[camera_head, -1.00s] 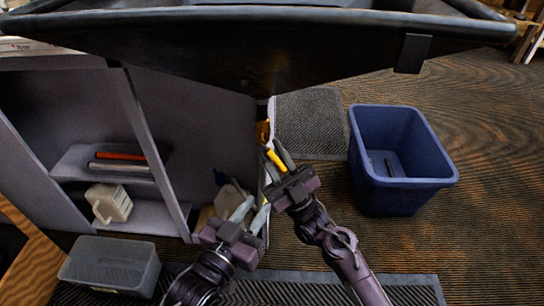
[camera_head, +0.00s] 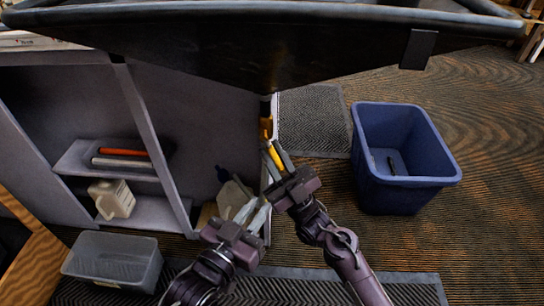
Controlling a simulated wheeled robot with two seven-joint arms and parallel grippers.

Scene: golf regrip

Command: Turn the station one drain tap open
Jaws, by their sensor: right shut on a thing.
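The drain tap (camera_head: 274,155) shows as a yellow lever below the black basin (camera_head: 250,62), with an orange-yellow fitting (camera_head: 266,124) on the pipe above it. My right gripper (camera_head: 276,160) has its fingers around the yellow lever and is shut on it. The fingers hide part of the lever. My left gripper (camera_head: 250,212) is lower and to the left, in front of the cabinet's right side. Its two pale fingers point up and appear apart, with nothing seen between them.
A blue bin (camera_head: 440,180) with a small dark object inside stands on the floor at right. The shelves at left hold an orange rod (camera_head: 123,152), a grey rod and a cream jug (camera_head: 113,199). A clear grey tub (camera_head: 112,262) sits at lower left. Carpet is free beyond the bin.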

